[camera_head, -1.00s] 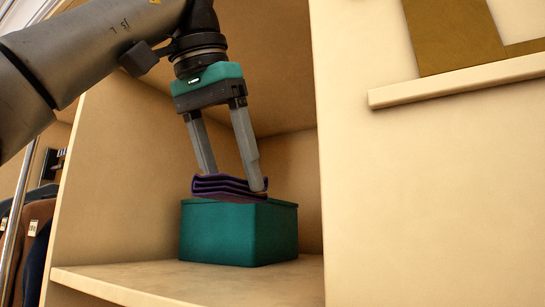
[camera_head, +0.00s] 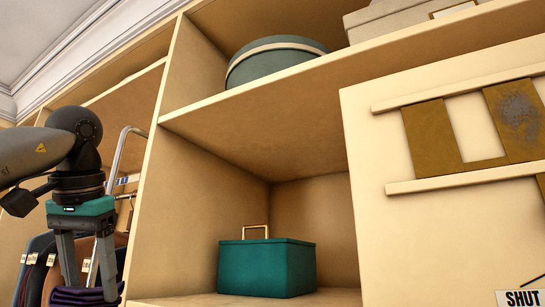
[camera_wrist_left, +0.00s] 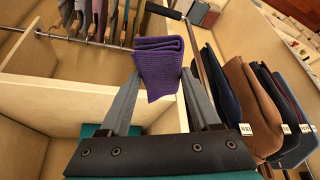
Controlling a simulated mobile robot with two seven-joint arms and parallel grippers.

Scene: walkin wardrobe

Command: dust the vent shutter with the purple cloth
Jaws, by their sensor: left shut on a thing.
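The purple cloth (camera_head: 84,296) is folded and hangs between the fingertips of my left gripper (camera_head: 90,288), at the lower left of the head view. The gripper is shut on it, clear of the shelf. The cloth also shows in the left wrist view (camera_wrist_left: 160,68), pinched between both fingers. The vent shutter (camera_head: 432,138) is at the right of the head view: brown panels between two cream rails. One panel (camera_head: 515,118) bears a grey dusty patch. The gripper is well left of the shutter and apart from it. My right gripper is not in view.
A teal box (camera_head: 266,268) with a brass handle stands in the open compartment. A round green box (camera_head: 275,60) sits on the shelf above. A "SHUT" label (camera_head: 523,298) is below the shutter. Hanging clothes (camera_wrist_left: 250,105) and a metal rail are near the left gripper.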

